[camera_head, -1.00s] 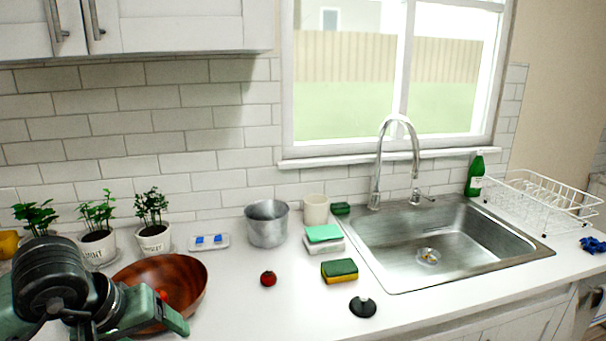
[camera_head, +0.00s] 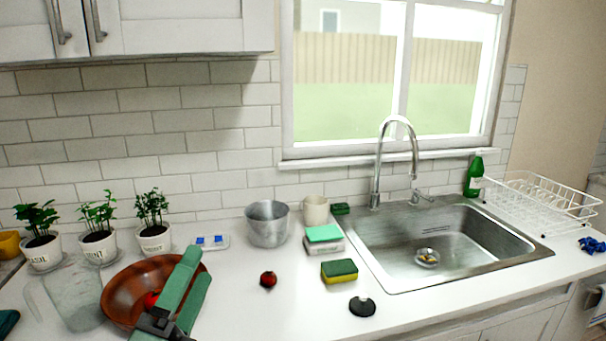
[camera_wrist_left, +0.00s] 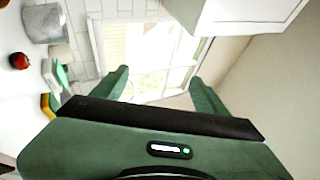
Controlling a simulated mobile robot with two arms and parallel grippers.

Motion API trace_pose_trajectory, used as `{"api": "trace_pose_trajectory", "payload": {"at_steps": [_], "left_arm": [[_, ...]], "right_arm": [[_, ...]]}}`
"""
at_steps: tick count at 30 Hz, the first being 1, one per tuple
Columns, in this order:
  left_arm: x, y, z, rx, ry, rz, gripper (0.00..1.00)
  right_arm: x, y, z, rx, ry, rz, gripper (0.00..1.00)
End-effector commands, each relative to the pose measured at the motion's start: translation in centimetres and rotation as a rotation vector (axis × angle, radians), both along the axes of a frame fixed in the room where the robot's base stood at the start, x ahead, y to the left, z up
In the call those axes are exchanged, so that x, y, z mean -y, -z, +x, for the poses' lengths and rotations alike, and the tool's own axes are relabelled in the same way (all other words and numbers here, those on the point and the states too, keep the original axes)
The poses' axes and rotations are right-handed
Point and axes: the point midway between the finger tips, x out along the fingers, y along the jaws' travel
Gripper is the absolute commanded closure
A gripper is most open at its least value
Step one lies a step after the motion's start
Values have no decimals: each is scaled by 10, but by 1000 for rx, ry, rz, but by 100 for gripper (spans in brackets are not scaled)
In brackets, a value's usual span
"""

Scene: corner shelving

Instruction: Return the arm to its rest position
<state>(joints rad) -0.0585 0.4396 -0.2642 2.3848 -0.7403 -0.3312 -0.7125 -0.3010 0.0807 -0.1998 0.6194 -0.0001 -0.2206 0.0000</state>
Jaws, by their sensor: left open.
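My left gripper (camera_head: 198,264) is in the lower left of the head view, its two green fingers pointing up and away over the right side of the wooden bowl (camera_head: 118,290). In the left wrist view the fingers (camera_wrist_left: 160,76) stand wide apart with nothing between them, facing the window and wall. A red item (camera_head: 151,300) shows in the bowl, partly hidden by the gripper. My right gripper is not in view.
A clear pitcher (camera_head: 75,298) stands left of the bowl, with potted plants (camera_head: 98,243) behind. A tomato (camera_head: 268,280), metal pot (camera_head: 267,226), sponge (camera_head: 339,271) and black lid (camera_head: 362,306) are to the right, before the sink (camera_head: 440,250). The front middle counter is clear.

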Motion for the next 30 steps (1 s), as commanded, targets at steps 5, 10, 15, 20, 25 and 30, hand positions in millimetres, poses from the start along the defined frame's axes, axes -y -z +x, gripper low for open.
{"api": "trace_pose_trajectory", "payload": {"at_steps": [5,10,15,20,25,30], "left_arm": [[-58,125,-2,-498,-161,-539,26],[-74,240,-54,-894,-358,-947,26],[-67,311,-119,-1169,-542,-1207,26],[-55,348,-174,-1354,-693,-1362,26],[-39,372,-229,-1519,-847,-1484,26],[-38,423,-219,-1539,-873,-1477,26]], "right_arm": [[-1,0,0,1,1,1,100],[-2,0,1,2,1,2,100],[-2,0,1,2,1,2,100],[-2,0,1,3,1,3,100],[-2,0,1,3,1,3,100],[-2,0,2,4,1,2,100]]}}
